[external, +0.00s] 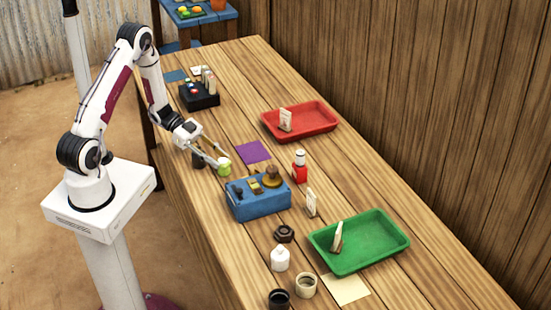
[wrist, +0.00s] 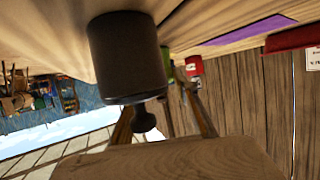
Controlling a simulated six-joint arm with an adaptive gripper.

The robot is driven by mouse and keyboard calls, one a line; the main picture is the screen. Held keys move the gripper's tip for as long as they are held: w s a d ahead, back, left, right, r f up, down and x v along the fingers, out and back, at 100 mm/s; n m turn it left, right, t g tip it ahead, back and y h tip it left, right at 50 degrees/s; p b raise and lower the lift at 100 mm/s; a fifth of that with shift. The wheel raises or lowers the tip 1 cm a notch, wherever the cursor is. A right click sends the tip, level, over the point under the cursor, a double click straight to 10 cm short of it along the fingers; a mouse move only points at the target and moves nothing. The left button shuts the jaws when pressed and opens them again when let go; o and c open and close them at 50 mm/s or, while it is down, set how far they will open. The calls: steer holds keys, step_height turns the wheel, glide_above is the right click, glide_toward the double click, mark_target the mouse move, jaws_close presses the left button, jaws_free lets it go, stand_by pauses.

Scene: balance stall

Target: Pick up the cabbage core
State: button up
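The cabbage core looks to be the small light-green round piece (external: 224,166) on the table, left of the blue box in the external view. In the wrist view a green piece (wrist: 166,72) shows in part behind a dark cylinder. My gripper (external: 222,158) reaches low over the table, its two fingers apart and their tips at the green piece. I cannot tell whether they touch it. In the wrist view the dark cylinder hides part of the fingers.
The dark knobbed cylinder (wrist: 125,55) stands close beside my gripper. The blue box (external: 258,204) with small items is just right of the green piece. A purple sheet (external: 253,152) lies behind it. A red tray (external: 300,122) and a green tray (external: 370,240) stand farther off.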

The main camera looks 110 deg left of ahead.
steer(key=shift+r, duration=0.15)
step_height(320, 180, up, 10)
stand_by(1.1)
